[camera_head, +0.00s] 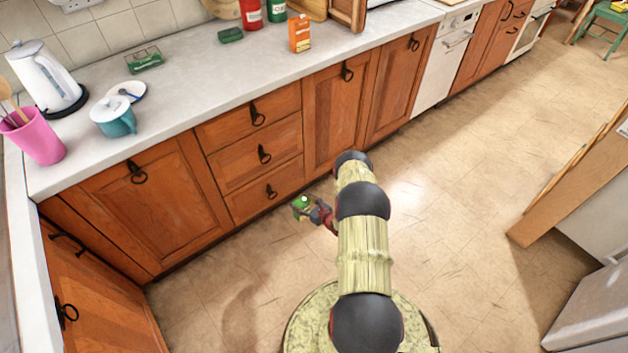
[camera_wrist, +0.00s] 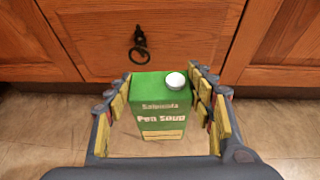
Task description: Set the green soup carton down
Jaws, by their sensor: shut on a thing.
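The green soup carton (camera_wrist: 158,105) stands upright between my gripper's fingers in the wrist view, its white cap and the words "Pea Soup" showing. My gripper (camera_wrist: 165,100) is shut on it, with yellow pads at both sides. In the head view, the carton (camera_head: 303,204) is small and partly hidden by my gripper (camera_head: 312,210). They are in front of the wooden drawers and below the counter top. The exact height of the carton above the floor is hard to tell.
The grey counter (camera_head: 190,90) holds a kettle (camera_head: 45,78), a pink utensil pot (camera_head: 35,137), a teal lidded pot (camera_head: 114,118), a green box (camera_head: 145,62) and an orange carton (camera_head: 299,33). Bare counter lies between them. Drawers (camera_head: 255,152) face me; tiled floor (camera_head: 450,180) is open at right.

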